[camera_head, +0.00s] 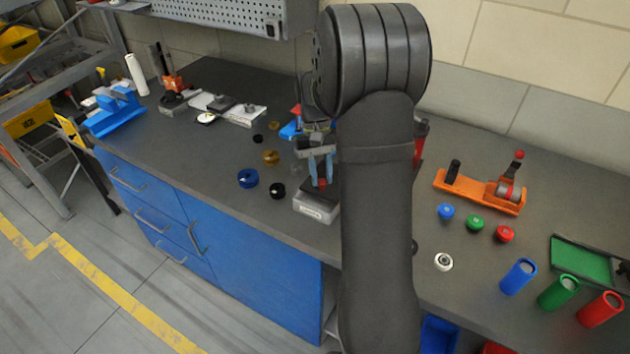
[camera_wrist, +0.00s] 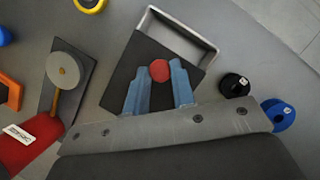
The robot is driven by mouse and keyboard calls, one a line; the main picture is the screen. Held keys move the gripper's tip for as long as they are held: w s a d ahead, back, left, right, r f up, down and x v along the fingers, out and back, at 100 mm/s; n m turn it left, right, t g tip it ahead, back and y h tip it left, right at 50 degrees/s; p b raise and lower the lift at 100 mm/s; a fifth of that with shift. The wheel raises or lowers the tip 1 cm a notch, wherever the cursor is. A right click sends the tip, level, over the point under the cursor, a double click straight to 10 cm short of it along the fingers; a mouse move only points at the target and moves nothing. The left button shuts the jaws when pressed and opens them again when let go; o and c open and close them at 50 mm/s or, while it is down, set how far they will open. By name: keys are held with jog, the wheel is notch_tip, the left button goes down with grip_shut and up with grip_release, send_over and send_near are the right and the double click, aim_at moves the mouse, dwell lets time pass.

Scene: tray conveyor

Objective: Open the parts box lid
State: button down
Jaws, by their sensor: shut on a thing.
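The parts box (camera_head: 313,209) is a small pale grey box with a label on its front, standing on the bench below my gripper. In the wrist view its pale rim (camera_wrist: 187,29) shows beyond the dark lid (camera_wrist: 118,97), with part of the opening uncovered. The lid has a round red knob (camera_wrist: 159,71). My gripper (camera_head: 321,179) has blue fingers and is above the box. In the wrist view my gripper (camera_wrist: 158,76) is shut on the red knob, one finger on each side. My gripper hides part of the lid. How high the lid is above the box is hard to tell.
An orange fixture (camera_head: 480,193), several coloured caps and upright cylinders (camera_head: 518,276) stand to the right. My arm hides the bench's middle.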

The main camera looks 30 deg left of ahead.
jog(key=w, duration=0.8)
jog(key=c, duration=1.2)
grip_release()
jog(key=v, duration=1.2)
jog(key=shift+s+f, duration=0.1)
